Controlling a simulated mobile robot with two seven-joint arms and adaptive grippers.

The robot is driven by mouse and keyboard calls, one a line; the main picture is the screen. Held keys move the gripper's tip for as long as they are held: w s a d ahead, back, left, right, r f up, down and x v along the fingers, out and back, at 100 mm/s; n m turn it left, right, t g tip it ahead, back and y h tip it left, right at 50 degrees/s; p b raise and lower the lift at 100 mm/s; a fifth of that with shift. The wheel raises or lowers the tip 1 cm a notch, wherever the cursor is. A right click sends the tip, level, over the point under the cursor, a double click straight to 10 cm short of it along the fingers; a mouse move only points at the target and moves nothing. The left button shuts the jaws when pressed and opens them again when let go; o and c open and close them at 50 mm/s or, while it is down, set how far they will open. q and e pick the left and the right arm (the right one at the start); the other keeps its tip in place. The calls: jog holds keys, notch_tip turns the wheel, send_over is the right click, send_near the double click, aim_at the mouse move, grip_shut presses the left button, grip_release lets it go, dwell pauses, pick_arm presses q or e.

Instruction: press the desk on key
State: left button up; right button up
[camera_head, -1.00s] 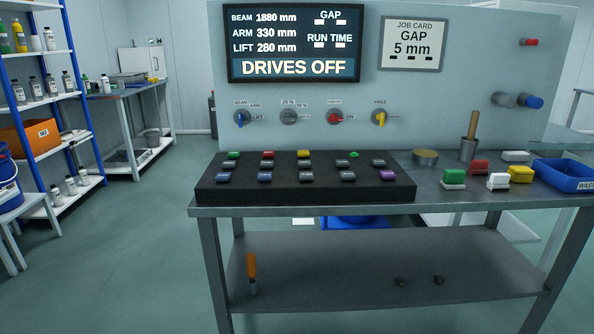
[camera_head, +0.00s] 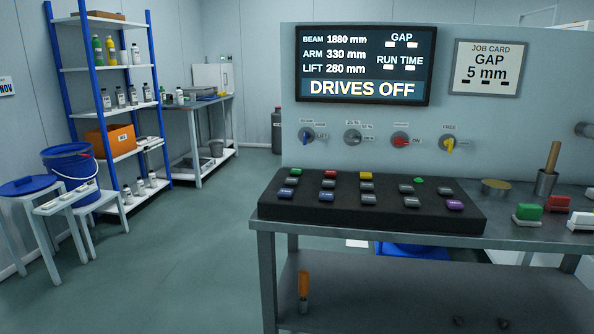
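A black desk key panel (camera_head: 370,213) lies on the left part of the metal table. It carries rows of coloured keys, among them a green key (camera_head: 295,172), a red key (camera_head: 330,174), a yellow key (camera_head: 365,176), several grey ones, blue ones and a purple key (camera_head: 455,205). The key labels are too small to read, so I cannot tell which is the on key. A display (camera_head: 365,66) above reads DRIVES OFF. Neither of my grippers is in view.
Rotary knobs, including a red knob (camera_head: 401,140), line the upright panel. A job card (camera_head: 486,67) reads GAP 5 mm. Stamp-like blocks, such as a green block (camera_head: 528,213), stand at the table's right. Stools and a blue bucket (camera_head: 70,165) are at left. The floor (camera_head: 190,255) between is clear.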

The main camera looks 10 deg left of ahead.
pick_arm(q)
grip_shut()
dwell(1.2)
